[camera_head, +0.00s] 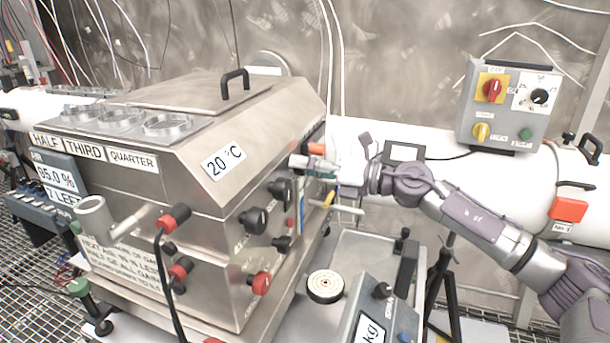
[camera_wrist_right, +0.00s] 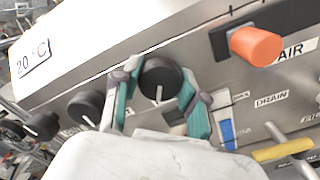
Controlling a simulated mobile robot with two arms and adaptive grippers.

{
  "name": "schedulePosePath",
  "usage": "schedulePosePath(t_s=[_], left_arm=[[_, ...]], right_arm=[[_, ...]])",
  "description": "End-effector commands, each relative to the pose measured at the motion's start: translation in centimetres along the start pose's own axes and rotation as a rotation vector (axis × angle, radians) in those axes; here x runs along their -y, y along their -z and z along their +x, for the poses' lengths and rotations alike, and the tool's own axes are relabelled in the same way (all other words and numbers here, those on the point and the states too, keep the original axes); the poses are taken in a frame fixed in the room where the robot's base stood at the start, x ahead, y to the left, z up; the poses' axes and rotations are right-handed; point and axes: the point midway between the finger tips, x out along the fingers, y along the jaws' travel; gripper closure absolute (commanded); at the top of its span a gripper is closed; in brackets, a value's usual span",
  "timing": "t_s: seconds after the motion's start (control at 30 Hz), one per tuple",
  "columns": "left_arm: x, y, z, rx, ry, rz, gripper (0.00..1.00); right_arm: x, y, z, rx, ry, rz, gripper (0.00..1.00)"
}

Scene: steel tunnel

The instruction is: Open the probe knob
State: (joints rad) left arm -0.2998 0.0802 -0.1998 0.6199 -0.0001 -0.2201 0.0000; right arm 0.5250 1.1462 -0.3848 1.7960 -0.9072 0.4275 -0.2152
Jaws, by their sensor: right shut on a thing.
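My right gripper (camera_head: 322,166) is at the right side panel of the steel cabinet (camera_head: 215,115), just below an orange knob (camera_head: 316,148). In the right wrist view its green-padded fingers (camera_wrist_right: 158,106) are on either side of a round black knob (camera_wrist_right: 160,78) and shut on it. A white line on the knob's face points down in that view. The label of this knob is hidden, so I cannot read whether it says probe. My left gripper is not in view.
More black knobs (camera_wrist_right: 86,107) lie left of the held one in the right wrist view. The orange knob (camera_wrist_right: 256,46) and a yellow handle (camera_wrist_right: 283,149) lie to its right. A scale (camera_head: 368,310) stands below my right arm.

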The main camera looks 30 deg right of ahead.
Motion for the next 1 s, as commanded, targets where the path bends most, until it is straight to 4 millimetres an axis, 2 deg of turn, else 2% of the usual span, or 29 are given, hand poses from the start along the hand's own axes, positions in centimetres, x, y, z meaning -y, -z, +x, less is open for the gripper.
schedulePosePath(t_s=[0.03,0.3,0.87,0.9,1.0], left_arm=[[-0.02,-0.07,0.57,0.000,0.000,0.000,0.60],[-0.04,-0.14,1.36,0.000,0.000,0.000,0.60],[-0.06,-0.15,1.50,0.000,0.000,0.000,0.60],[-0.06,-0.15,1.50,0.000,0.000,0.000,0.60],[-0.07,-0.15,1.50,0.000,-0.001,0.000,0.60]], right_arm=[[0.23,0.32,0.01,-0.003,0.001,-0.028,0.93],[0.16,0.25,0.01,-0.004,0.001,-0.131,0.93],[0.09,0.23,0.02,-0.006,0.001,-0.160,0.93],[0.10,0.23,0.03,-0.006,0.001,-0.160,0.54],[0.08,0.21,0.02,-0.005,0.001,-0.160,0.38]])
